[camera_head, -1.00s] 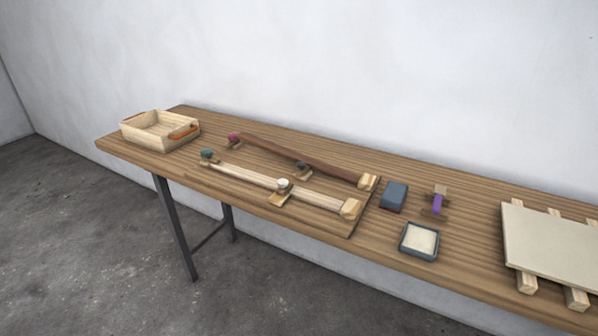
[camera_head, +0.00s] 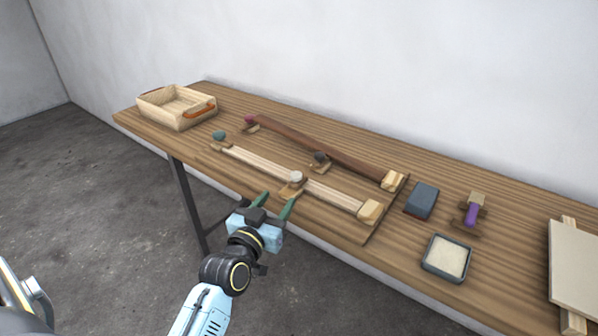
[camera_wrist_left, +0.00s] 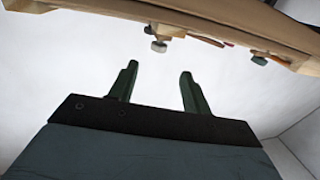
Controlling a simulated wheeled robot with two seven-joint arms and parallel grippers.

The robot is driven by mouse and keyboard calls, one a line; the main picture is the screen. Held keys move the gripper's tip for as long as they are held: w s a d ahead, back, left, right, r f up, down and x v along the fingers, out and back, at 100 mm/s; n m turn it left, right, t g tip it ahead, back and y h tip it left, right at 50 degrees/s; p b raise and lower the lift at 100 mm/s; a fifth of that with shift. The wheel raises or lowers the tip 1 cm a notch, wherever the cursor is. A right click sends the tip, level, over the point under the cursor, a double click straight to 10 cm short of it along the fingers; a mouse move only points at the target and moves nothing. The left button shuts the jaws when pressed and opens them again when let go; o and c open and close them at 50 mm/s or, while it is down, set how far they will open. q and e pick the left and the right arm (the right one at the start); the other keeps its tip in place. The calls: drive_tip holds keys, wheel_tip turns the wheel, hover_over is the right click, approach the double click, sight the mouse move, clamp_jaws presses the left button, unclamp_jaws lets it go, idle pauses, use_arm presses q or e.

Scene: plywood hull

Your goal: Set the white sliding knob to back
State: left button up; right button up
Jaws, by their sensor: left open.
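The white sliding knob (camera_head: 296,177) sits on a small wooden slider about midway along the front, pale wooden rail (camera_head: 250,161). A teal knob (camera_head: 219,135) is at the rail's left end and a wooden block (camera_head: 370,210) at its right end. My left gripper (camera_head: 278,202) is open and empty, just in front of the table edge, near the white knob but apart from it. In the left wrist view the open fingers (camera_wrist_left: 158,72) point toward the table edge, and the white knob (camera_wrist_left: 158,46) shows just beyond them. My right gripper is not in view.
Behind is a dark brown rail (camera_head: 355,166) with a dark knob (camera_head: 320,157). A wooden basket (camera_head: 160,112) stands at the left end. To the right are a blue-grey block (camera_head: 422,200), a purple-handled item (camera_head: 471,214), a shallow tray (camera_head: 427,262) and a pale board (camera_head: 575,270).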

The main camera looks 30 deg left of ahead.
sight(298, 173)
use_arm(q)
drive_tip(key=w, duration=0.2)
drive_tip(key=w+b, duration=0.1)
drive_tip(key=w, duration=0.2)
drive_tip(key=w+a, duration=0.1)
drive_tip(key=w, duration=0.2)
drive_tip(key=shift+w+f, duration=0.1)
drive_tip(key=shift+w, duration=0.15)
drive_tip(key=w, duration=0.2)
drive_tip(key=w+b, duration=0.1)
drive_tip(key=shift+w+a, duration=0.25)
drive_tip(key=shift+a, duration=0.05)
drive_tip(key=shift+w+a, duration=0.1)
drive_tip(key=shift+w, duration=0.45)
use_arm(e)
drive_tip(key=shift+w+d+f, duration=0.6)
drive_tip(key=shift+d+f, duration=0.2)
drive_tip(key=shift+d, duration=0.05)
use_arm(q)
clamp_jaws()
